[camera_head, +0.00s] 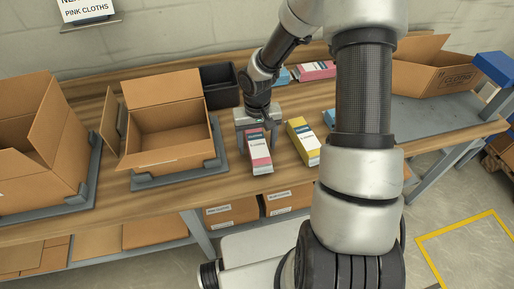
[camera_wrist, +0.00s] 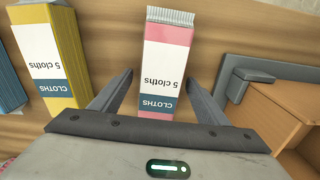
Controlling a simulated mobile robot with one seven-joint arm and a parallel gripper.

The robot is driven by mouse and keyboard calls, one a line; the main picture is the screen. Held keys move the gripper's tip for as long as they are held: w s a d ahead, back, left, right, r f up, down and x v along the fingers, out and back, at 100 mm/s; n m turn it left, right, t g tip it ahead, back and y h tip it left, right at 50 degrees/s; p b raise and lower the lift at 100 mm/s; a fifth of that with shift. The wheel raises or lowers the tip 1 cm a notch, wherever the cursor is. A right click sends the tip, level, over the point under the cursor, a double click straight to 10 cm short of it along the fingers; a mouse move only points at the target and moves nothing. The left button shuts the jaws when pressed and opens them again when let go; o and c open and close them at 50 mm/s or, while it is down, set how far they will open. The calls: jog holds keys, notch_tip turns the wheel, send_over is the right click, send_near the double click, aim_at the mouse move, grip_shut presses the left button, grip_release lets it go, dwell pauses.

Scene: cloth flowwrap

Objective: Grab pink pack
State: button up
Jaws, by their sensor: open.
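My gripper (camera_head: 257,137) is above the pack's far end, pointing down. In the wrist view my gripper (camera_wrist: 160,92) is open, with one finger on each side of the pack and a gap visible on both sides. The pack's end nearest the palm is hidden.
A yellow pack (camera_head: 303,142) lies just right of the pink one. An open cardboard box (camera_head: 170,150) stands in a grey holder at left. A black bin (camera_head: 219,85) and more pink packs (camera_head: 318,70) are behind. A sign (camera_head: 86,8) reads "PINK CLOTHS".

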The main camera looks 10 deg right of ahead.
jog(key=c, duration=1.1)
